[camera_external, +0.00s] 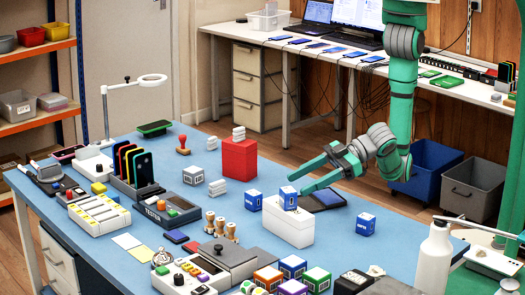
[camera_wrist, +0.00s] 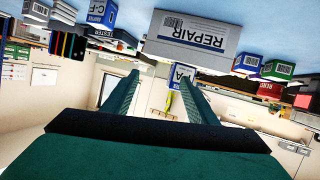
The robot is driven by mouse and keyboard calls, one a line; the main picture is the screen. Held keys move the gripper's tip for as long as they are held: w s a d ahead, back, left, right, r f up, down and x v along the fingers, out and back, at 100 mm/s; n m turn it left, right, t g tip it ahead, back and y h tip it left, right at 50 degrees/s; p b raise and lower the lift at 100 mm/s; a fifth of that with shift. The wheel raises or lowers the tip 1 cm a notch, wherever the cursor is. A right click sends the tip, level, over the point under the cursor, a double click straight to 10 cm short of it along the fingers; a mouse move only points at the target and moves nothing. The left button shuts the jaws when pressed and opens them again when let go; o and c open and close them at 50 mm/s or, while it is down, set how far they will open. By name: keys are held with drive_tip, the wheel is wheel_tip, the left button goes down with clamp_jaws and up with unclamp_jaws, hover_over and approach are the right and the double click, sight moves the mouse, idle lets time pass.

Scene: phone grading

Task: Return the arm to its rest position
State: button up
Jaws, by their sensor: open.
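My green arm reaches in from the upper right, and my gripper (camera_external: 299,184) is open above the blue table. Its two fingers point left toward a small blue-and-white cube (camera_external: 288,198) that sits on top of a white box (camera_external: 288,224). In the wrist view, which is upside down, both fingers of my gripper (camera_wrist: 160,76) are spread with nothing clamped between them. The cube (camera_wrist: 182,73) shows beyond the fingertips, resting on the box marked REPAIR (camera_wrist: 200,42). I cannot tell the exact gap between the fingertips and the cube.
The blue table (camera_external: 130,220) is crowded. A red box (camera_external: 239,160) with white pieces on top stands behind. Other blue cubes (camera_external: 365,223) stand either side of the white box. A dark flat pad (camera_external: 325,199) lies below my gripper. A lamp (camera_external: 150,80) rises at left.

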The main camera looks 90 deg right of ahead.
drive_tip(key=w+d+f+n, duration=0.1)
drive_tip(key=d, duration=0.2)
drive_tip(key=d+f+n, duration=0.1)
drive_tip(key=d+f, duration=0.1)
drive_tip(key=d, duration=0.2)
drive_tip(key=w+d+f+n, duration=0.1)
drive_tip(key=d+f, duration=0.1)
drive_tip(key=d, duration=0.1)
drive_tip(key=shift+w+d+f+t+y, duration=0.25)
drive_tip(key=shift+w+d+t+y, duration=0.05)
drive_tip(key=shift+t+y, duration=0.1)
drive_tip(key=shift+n+t, duration=0.4)
drive_tip(key=shift+n, duration=0.4)
drive_tip(key=d, duration=0.3)
drive_tip(key=s+d+f, duration=0.1)
drive_tip(key=d, duration=0.3)
drive_tip(key=s+d+f, duration=0.1)
drive_tip(key=d, duration=0.3)
drive_tip(key=shift+s, duration=0.1)
drive_tip(key=s+d+m+h, duration=0.3)
drive_tip(key=s+d+m, duration=0.2)
drive_tip(key=s+d, duration=0.3)
drive_tip(key=s+d+r+m+t+h, duration=0.1)
drive_tip(key=s+d+m+h, duration=0.2)
drive_tip(key=d, duration=0.9)
drive_tip(key=s+m, duration=0.3)
drive_tip(key=s, duration=0.2)
drive_tip(key=shift+d+h, duration=0.2)
drive_tip(key=shift+h, duration=0.2)
